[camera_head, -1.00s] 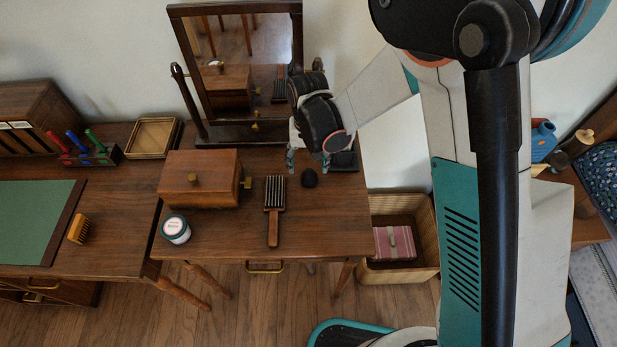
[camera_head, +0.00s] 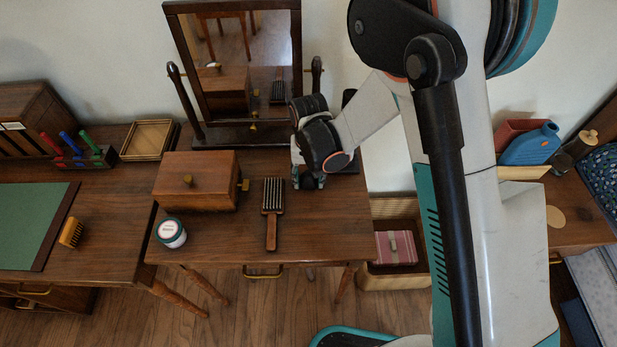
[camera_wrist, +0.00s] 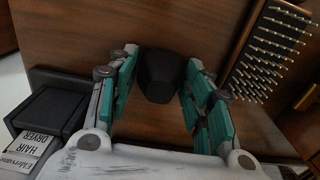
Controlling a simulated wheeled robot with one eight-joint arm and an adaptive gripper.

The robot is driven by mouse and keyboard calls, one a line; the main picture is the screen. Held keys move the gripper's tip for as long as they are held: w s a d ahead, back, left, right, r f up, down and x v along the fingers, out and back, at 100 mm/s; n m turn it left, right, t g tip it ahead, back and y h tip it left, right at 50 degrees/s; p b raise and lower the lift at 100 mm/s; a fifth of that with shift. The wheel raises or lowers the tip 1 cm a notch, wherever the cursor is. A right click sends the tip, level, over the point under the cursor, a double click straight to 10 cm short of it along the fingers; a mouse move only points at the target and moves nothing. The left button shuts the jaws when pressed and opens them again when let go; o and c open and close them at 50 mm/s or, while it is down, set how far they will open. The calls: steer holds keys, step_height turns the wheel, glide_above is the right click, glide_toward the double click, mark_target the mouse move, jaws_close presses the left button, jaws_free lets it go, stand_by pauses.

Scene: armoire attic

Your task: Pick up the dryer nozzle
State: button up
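The dryer nozzle (camera_wrist: 160,78) is a small black piece on the brown wooden vanity top, seen in the wrist view between my two fingers. My gripper (camera_wrist: 161,62) is open, with one teal-padded finger on each side of the nozzle. A narrow gap shows on the left; the right finger is very close, and I cannot tell whether it touches. In the head view my gripper (camera_head: 309,184) is low over the vanity top, right of the hairbrush, and hides the nozzle.
A hairbrush (camera_head: 272,212) lies left of my gripper; its bristles also show in the wrist view (camera_wrist: 268,52). A black box (camera_wrist: 48,112) with a "HAIR DRYER" label stands close by. A wooden box (camera_head: 196,182), white jar (camera_head: 171,233) and mirror (camera_head: 242,70) share the vanity.

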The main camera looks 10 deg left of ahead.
steer(key=shift+c, duration=1.3)
